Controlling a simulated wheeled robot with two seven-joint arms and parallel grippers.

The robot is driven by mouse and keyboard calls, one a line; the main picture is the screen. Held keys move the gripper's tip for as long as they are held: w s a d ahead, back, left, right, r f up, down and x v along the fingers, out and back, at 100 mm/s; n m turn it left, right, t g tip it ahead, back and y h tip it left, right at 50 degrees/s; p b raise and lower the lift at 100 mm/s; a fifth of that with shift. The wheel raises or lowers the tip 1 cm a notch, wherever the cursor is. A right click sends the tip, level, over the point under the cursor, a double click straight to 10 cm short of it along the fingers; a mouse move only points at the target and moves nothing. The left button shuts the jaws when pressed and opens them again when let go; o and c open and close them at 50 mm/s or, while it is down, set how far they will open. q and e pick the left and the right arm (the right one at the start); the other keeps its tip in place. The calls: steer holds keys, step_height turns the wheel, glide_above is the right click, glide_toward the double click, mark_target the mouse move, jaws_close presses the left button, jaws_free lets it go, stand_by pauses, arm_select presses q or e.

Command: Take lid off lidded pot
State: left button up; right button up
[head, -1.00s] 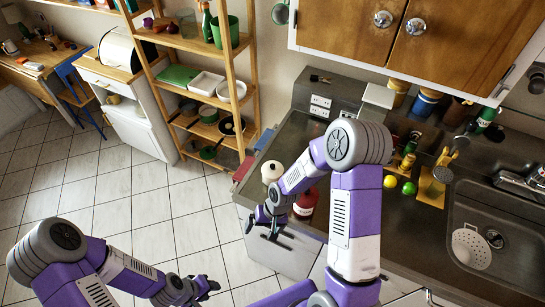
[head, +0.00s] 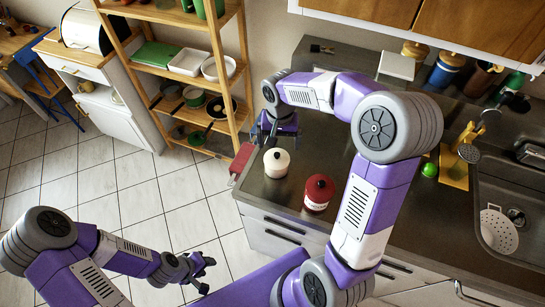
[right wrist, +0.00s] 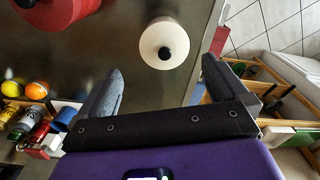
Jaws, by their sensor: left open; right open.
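A white round pot with a black-knobbed lid (head: 276,163) stands on the dark counter near its left edge. My right gripper (head: 272,140) is open and empty just behind the white pot. In the right wrist view the white lid (right wrist: 164,43) lies ahead of and between the open fingers (right wrist: 160,78), apart from them, with the red pot (right wrist: 55,12) to the upper left. My left gripper (head: 208,274) is open and empty over the floor.
A wooden shelf with dishes (head: 210,70) stands left of the counter. A flat red item (head: 242,160) lies at the counter's left edge. A green fruit (head: 430,170), utensil holder and sink (head: 510,220) are at the right. Cabinets hang above.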

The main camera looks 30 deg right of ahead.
mark_target(277, 154)
steer(key=shift+w+f, duration=0.7)
steer(key=shift+f, duration=0.25)
steer(key=shift+s+f+b, duration=0.2)
steer(key=shift+f+b, duration=0.1)
steer(key=shift+f, duration=0.4)
step_height(277, 154, down, 6)
steer(key=shift+r, duration=0.15)
steer(key=c, duration=0.7)
steer(key=shift+w+r, duration=0.1)
